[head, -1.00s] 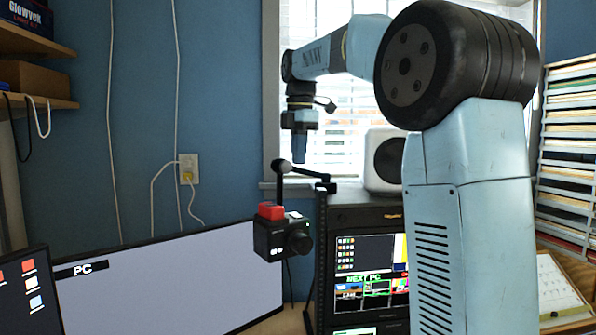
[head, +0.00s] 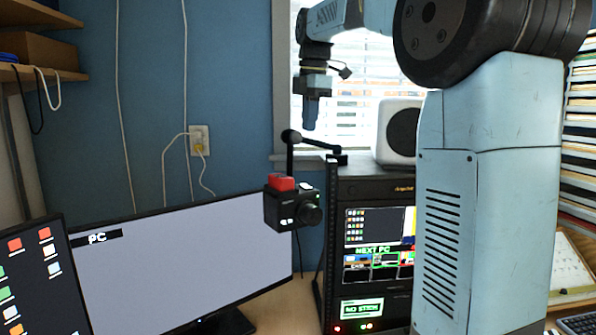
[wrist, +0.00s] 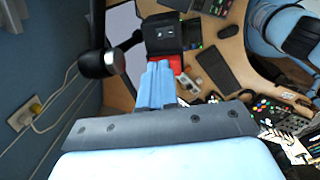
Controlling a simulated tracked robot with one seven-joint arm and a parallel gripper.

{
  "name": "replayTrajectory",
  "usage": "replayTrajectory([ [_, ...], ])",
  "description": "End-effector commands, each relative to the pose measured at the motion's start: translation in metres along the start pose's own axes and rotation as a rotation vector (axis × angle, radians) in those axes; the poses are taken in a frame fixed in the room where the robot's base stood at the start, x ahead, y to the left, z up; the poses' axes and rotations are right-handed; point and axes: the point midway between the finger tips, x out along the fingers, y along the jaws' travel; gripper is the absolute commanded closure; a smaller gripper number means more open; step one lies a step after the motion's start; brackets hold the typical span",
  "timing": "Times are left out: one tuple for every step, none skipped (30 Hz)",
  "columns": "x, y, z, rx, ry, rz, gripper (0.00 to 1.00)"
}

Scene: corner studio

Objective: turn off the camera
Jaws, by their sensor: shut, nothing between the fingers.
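The camera (head: 292,208) is a small black box with a round lens facing right and a red block (head: 281,183) on top. It hangs on a black jointed mount (head: 291,142) beside the rack. My gripper (head: 311,122) points down, shut and empty, above and slightly right of the camera, with a clear gap in the head view. In the wrist view my light blue fingers (wrist: 158,76) are together, and the red block (wrist: 175,64) shows partly hidden just beyond them. The black camera body (wrist: 162,34) lies past it. I cannot tell depth there.
The mount's dark knob (wrist: 100,64) is close left of my fingers in the wrist view. A rack with lit screens (head: 375,190) and a white speaker (head: 398,135) stand right of the camera. A wide monitor (head: 180,265) stands below left.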

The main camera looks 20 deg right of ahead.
Motion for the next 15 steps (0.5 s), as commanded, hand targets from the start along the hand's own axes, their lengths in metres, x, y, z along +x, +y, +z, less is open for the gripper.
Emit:
replayTrajectory([
  [0.0, 0.0, -0.001, -0.001, 0.0, 0.0, 1.0],
  [0.0, 0.0, -0.001, -0.001, 0.0, 0.0, 1.0],
  [0.0, 0.0, -0.001, -0.001, 0.0, 0.0, 1.0],
  [0.0, 0.0, -0.001, -0.001, 0.0, 0.0, 1.0],
  [0.0, 0.001, -0.001, -0.001, 0.0, 0.0, 1.0],
  [0.001, 0.001, -0.001, -0.001, 0.0, -0.001, 1.0],
  [0.001, 0.0, -0.001, -0.001, 0.0, -0.001, 1.0],
  [0.003, 0.0, -0.001, -0.001, 0.0, -0.002, 1.0],
  [0.005, 0.0, -0.001, -0.001, 0.001, -0.003, 1.0],
  [0.008, 0.0, -0.001, -0.001, 0.001, -0.003, 1.0],
  [0.011, 0.0, -0.001, -0.001, 0.001, -0.003, 1.0],
  [0.015, 0.0, -0.001, -0.001, 0.001, -0.002, 1.0],
  [0.02, 0.0, -0.001, -0.001, 0.001, -0.004, 1.0],
  [0.024, 0.0, -0.002, -0.001, 0.001, -0.004, 1.0],
  [0.031, 0.0, -0.002, -0.001, 0.001, -0.004, 1.0],
])
